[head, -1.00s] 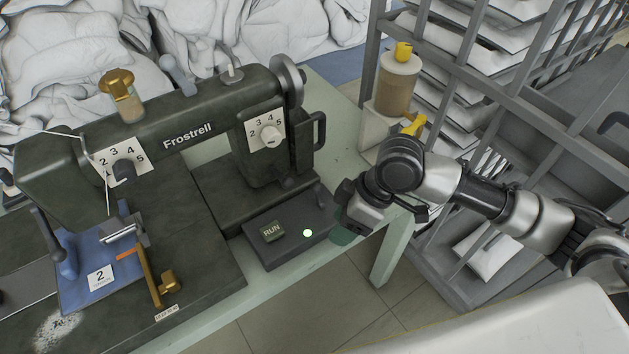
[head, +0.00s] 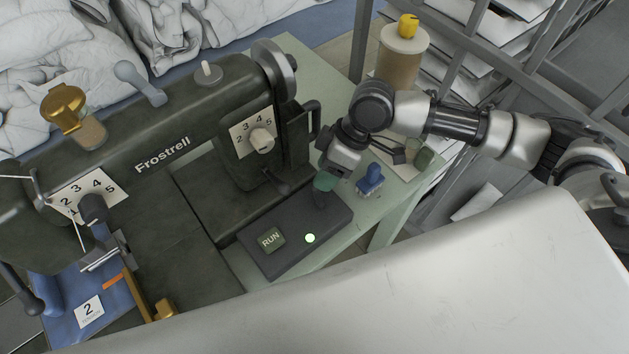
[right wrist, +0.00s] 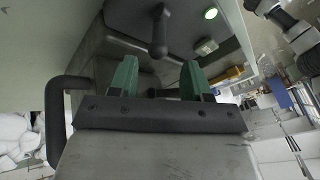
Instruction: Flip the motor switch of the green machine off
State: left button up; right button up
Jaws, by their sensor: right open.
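The dark green Frostrell machine (head: 165,150) fills the left of the head view. Beside it on the table is a dark switch box (head: 285,242) with a RUN plate (head: 271,240) and a lit green lamp (head: 310,238). My left gripper is not in view.
A blue object (head: 370,179) and a small greenish one (head: 424,157) stand on the pale green table (head: 345,240) right of the gripper. A spool (head: 401,58) and grey racks lie beyond. The machine's dark handle (head: 314,119) is close to the gripper.

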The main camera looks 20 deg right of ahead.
aim_at(317, 193)
jog(key=x, duration=0.5)
jog(key=shift+w, duration=0.1)
jog(key=shift+a+f, duration=0.1)
jog(key=shift+f, duration=0.05)
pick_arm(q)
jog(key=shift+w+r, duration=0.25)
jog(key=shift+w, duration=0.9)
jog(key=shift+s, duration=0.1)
pick_arm(e)
jog(key=shift+c, duration=1)
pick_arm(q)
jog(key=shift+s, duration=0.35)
pick_arm(e)
grip_shut()
